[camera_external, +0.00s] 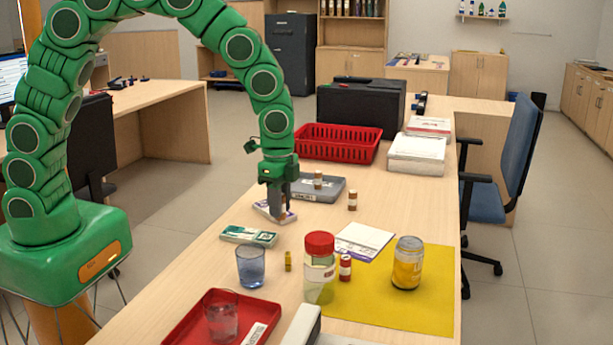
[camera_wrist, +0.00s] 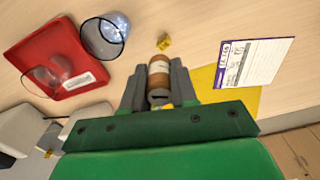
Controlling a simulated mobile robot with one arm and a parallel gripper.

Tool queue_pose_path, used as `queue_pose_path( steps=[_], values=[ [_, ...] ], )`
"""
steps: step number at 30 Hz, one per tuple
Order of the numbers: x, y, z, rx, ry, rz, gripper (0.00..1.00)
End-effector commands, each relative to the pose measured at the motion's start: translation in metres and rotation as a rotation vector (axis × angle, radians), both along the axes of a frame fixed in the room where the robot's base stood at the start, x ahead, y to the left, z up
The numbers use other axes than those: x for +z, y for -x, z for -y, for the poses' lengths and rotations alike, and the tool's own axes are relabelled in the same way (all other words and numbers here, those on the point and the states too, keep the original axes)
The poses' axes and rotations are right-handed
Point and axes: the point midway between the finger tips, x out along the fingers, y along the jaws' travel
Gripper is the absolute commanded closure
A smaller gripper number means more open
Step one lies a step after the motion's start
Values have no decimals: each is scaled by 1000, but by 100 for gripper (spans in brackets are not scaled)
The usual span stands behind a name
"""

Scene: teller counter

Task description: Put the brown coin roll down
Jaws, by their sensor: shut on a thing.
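My gripper (camera_external: 278,208) is shut on a brown coin roll with a pale band. The held roll (camera_wrist: 159,76) shows upright between the fingers in the wrist view. In the external view the fingers mostly hide it, in front of a purple-and-white banknote bundle (camera_external: 290,216); I cannot tell whether it touches anything below. Another brown-and-white roll (camera_external: 318,180) stands on a grey case (camera_external: 330,190), and one more (camera_external: 352,201) stands on the counter (camera_external: 215,270) beside it. A red roll (camera_external: 345,268) and a small yellow roll (camera_external: 288,261) stand nearer the front.
A green banknote bundle (camera_external: 249,236), a blue glass (camera_external: 251,268) and a red-lidded jar (camera_external: 319,270) stand near the front. A red tray (camera_external: 190,328) holds a glass. A yellow mat (camera_external: 430,310) bears a can (camera_external: 407,265). A red basket (camera_external: 340,148) stands behind.

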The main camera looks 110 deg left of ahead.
Motion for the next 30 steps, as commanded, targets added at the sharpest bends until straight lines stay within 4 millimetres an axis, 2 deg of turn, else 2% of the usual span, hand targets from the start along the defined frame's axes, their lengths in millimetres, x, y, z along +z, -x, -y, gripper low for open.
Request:
queue_pose_path(
  steps=[1, 8, 14, 24, 30],
  values=[
    [0, 2, -17, 24, 0, 1, 100],
    [0, 18, -90, 115, 1, -1, 100],
    [1, 40, -154, 199, 1, 0, 100],
    [0, 99, -259, 344, -5, -6, 100],
    [1, 137, -307, 415, -10, -9, 100]
  ],
)
